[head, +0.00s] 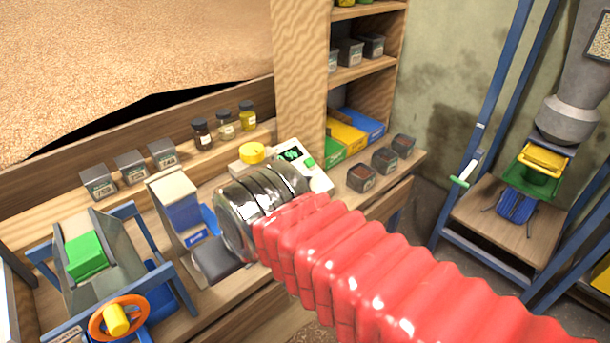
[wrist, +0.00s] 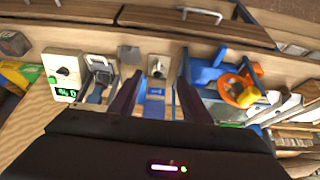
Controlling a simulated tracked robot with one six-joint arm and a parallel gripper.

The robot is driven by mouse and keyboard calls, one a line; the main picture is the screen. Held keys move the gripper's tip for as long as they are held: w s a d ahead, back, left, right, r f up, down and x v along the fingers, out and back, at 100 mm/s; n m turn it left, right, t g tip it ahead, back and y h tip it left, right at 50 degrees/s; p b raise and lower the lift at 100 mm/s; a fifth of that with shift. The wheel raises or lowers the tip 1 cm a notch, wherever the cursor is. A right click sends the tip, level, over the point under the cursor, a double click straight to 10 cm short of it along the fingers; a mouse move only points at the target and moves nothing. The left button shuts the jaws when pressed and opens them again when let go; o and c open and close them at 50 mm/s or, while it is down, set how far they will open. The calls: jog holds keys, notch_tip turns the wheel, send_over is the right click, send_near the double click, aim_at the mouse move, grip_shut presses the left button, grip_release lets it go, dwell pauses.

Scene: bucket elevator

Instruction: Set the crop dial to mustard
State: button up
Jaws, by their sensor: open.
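The crop dial appears to be the dark round knob (wrist: 63,72) on a pale meter (wrist: 66,64) at the left of the wrist view. A green button and a lit green display sit beside it on the same face. In the head view the meter (head: 319,180) stands on the bench, partly hidden by my arm; its dial cannot be made out there. My gripper (wrist: 158,86) is open and empty in the wrist view. Its dark fingers point toward a blue part at mid-picture, with the meter off to their left. The dial's setting is too small to read.
A blue-framed device with an orange handwheel (head: 118,318) stands at left on the bench. A blue and cream box (head: 178,207) is beside my arm. Small jars (head: 225,124) and grey tubs (head: 131,166) line the back ledge. Dark tubs (head: 384,160) stand at right.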

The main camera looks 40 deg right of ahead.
jog(key=shift+o, duration=0.7)
jog(key=shift+w+d+r, duration=0.15)
jog(key=shift+w+d, duration=0.1)
jog(key=shift+w, duration=0.1)
jog(key=shift+o, duration=0.2)
jog(key=w+d+r, duration=0.2)
jog(key=w+d, duration=0.4)
jog(key=w, duration=0.1)
jog(key=shift+w+m+g, duration=0.15)
jog(key=shift+m+g, duration=0.25)
jog(key=m, duration=0.2)
send_over(306, 179)
jog(key=s, duration=0.5)
notch_tip(306, 179, down, 7)
jog(key=shift+s+d+r, duration=0.2)
jog(key=shift+d, duration=0.1)
jog(key=shift+f, duration=0.15)
jog(key=x, duration=1.3)
jog(key=shift+w+a+f, duration=0.1)
jog(key=shift+a+f, duration=0.1)
jog(key=shift+f, duration=0.05)
jog(key=shift+c, duration=0.4)
